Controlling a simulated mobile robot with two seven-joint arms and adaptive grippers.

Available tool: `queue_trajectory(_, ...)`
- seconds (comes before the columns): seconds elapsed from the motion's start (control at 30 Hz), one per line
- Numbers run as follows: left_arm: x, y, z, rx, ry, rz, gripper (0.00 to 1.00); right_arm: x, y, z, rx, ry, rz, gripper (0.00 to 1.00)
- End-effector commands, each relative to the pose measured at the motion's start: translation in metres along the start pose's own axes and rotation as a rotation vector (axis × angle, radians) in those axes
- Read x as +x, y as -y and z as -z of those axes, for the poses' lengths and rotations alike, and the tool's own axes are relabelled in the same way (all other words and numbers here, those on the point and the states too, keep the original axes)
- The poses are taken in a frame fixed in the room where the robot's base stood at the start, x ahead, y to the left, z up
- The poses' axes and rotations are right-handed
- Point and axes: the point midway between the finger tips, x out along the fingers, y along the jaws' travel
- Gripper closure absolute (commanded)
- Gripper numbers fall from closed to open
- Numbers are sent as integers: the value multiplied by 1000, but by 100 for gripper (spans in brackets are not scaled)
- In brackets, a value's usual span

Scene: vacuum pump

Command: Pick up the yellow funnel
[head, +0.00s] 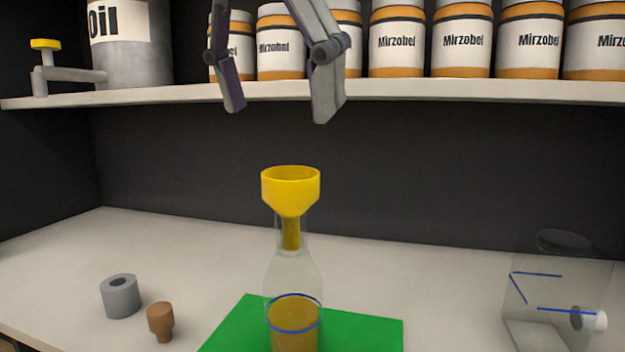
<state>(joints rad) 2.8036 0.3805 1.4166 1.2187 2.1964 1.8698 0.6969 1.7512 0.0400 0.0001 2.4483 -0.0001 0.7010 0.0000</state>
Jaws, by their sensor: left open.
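The yellow funnel (290,188) sits upright in the neck of a clear glass bottle (292,268), with its stem inside the neck. The bottle holds amber liquid and has a blue ring line; it stands at the green mat (370,330). My left gripper (280,112) is open and empty, with its fingers pointing down. It appears above the funnel in the picture, in front of the shelf, and does not touch the funnel. My right gripper is not in view.
A grey hollow cylinder (121,298) and a brown stopper (160,320) stand at left. A transparent container (555,285) with blue lines stands at right. A shelf (450,91) above holds several Mirzobel cans (397,42) and an oil drum with a yellow-topped tap.

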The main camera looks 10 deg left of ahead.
Motion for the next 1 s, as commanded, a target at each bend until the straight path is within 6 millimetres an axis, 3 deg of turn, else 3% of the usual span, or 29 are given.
queue_trajectory(0.2,45,0,1,3,-1,-1,30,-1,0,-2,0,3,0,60)
queue_trajectory(0.6,110,-4,-1,1,0,-1,30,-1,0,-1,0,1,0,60)
queue_trajectory(0.87,116,-4,-2,2,4,-2,30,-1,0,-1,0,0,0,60)
queue_trajectory(1.0,115,-4,-2,2,4,-2,59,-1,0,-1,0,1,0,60)
